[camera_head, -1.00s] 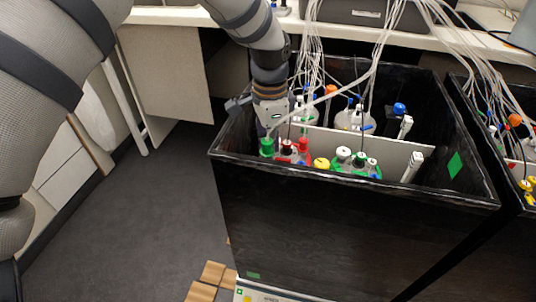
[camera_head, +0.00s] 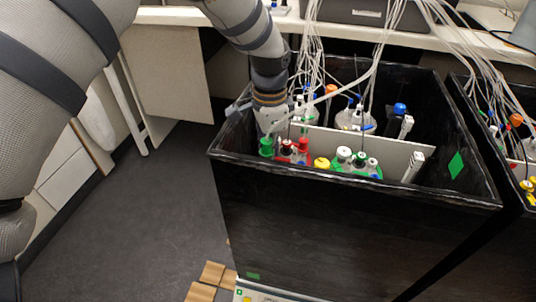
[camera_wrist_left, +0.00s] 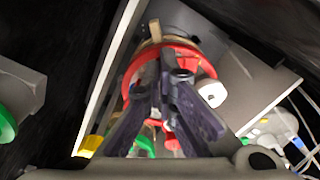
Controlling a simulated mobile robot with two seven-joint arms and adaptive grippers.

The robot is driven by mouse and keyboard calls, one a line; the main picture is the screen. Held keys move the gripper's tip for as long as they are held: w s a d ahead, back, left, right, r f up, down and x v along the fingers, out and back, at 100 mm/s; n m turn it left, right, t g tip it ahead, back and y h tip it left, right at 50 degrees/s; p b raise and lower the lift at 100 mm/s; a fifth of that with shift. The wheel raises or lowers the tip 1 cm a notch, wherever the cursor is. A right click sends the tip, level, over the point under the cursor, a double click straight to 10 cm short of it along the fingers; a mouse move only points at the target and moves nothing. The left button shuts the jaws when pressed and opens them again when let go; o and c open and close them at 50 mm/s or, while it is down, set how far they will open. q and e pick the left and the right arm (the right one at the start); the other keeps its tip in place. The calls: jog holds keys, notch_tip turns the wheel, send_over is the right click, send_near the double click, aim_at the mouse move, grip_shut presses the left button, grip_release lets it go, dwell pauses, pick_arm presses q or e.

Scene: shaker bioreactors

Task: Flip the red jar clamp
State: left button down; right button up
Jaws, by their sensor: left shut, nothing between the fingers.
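In the left wrist view the red jar clamp (camera_wrist_left: 205,62) is a red ring around the top of a jar. The fingers of my left gripper (camera_wrist_left: 166,62) cover part of it. In the head view red parts (camera_head: 303,146) show among the caps at the left end of the black box. My left gripper (camera_head: 271,122) reaches down into that corner beside the green cap (camera_head: 266,146). Its fingers are shut with nothing between them. The fingertips overlap the ring in the wrist view; whether they touch it I cannot tell. My right gripper is out of view.
The black box (camera_head: 330,220) has high walls and a white divider (camera_head: 395,152). Jars with white, green, yellow and blue caps crowd it. Pale tubes (camera_head: 375,60) hang into it from above. A second box (camera_head: 484,115) stands at right. Open floor (camera_head: 150,210) lies left.

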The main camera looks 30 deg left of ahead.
pick_arm(q)
jog(key=shift+f, duration=0.45)
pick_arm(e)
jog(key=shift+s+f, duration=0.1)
pick_arm(q)
jog(key=shift+r+p, duration=1.05)
jog(key=shift+r, duration=2.5)
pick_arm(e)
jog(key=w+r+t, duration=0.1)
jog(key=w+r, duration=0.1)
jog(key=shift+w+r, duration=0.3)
